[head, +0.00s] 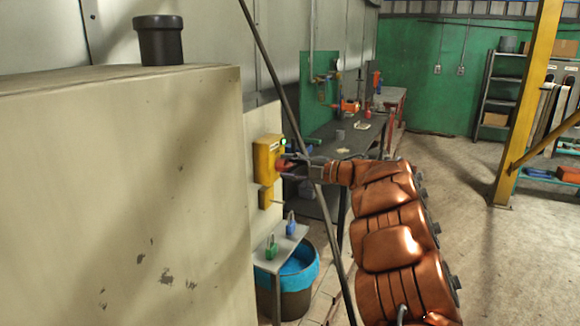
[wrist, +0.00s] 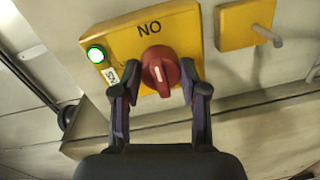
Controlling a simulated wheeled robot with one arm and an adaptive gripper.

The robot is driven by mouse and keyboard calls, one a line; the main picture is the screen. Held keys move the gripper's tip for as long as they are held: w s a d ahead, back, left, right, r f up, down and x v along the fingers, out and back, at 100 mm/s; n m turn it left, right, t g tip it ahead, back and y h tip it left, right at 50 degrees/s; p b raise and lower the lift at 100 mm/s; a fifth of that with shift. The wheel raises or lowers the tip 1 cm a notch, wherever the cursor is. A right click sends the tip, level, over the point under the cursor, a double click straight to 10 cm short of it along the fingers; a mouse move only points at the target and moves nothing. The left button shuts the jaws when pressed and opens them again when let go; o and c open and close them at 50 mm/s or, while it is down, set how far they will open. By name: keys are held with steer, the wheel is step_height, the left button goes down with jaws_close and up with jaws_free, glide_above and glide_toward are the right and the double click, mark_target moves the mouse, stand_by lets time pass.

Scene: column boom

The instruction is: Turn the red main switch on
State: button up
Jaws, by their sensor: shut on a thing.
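The red main switch (wrist: 158,70) is a round rotary knob with a white mark on its grip, mounted on a yellow box (wrist: 182,27). The white mark points up toward the black letters, which read "NO" in the wrist view. A green lamp (wrist: 96,54) on the box is lit. My gripper (wrist: 160,82) is shut on the knob, one finger on each side. In the head view my gripper (head: 294,167) reaches from the right to the knob on the yellow box (head: 266,158); the fingers partly hide the knob there.
A smaller yellow plate with a peg (wrist: 246,24) is beside the box. Below stand a small shelf with padlocks (head: 271,252) and a blue-lined bin (head: 298,275). A large beige cabinet (head: 130,190) is at left. A dark slanting pole (head: 300,120) crosses in front.

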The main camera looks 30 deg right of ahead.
steer(key=o, duration=1.1)
steer(key=shift+o, duration=0.2)
steer(key=v, duration=1.2)
steer(key=shift+r, duration=0.15)
